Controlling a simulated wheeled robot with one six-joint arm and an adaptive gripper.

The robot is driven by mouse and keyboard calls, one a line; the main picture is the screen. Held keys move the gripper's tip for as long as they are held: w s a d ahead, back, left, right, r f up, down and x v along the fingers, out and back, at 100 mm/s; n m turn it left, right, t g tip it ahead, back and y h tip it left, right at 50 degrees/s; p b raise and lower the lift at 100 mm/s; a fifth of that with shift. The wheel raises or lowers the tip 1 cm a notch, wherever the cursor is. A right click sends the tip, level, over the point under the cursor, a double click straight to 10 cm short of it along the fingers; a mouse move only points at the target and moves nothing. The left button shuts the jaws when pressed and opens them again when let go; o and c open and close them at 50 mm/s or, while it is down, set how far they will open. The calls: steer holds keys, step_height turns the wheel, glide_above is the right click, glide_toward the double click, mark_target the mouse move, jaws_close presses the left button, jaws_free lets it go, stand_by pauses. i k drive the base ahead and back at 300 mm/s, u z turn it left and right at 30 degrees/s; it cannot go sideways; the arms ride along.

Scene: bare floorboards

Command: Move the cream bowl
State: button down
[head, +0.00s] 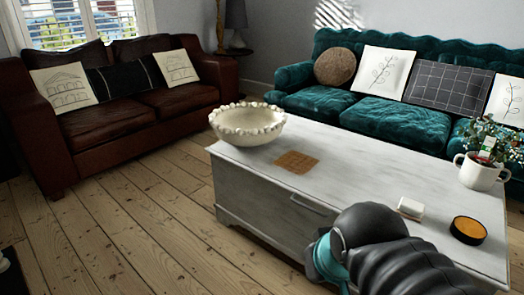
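The cream bowl (247,125) stands upright near the far left corner of the white coffee table (343,178). It has a beaded, scalloped rim, and its inside looks empty. My dark arm, with a teal part at the wrist, rises at the lower right in front of the table's near side. The arm is well apart from the bowl. My gripper's fingers do not show; they are out of the frame or hidden behind the arm.
On the table are a brown woven square (296,162), a small white block (411,209), a round black-and-orange dish (468,230) and a potted plant (481,172). A brown sofa (130,105) and a teal sofa (390,115) stand behind. The floorboards (150,225) at left are clear.

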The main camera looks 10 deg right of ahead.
mark_target(243, 126)
steer(key=z, duration=0.2)
steer(key=k, duration=0.45)
steer(key=u, duration=1.2)
steer(key=i, duration=1.5)
steer(key=z, duration=0.35)
steer(key=i, duration=0.9)
steer(key=z, duration=1.25)
steer(key=i, duration=0.45)
steer(key=z, duration=0.45)
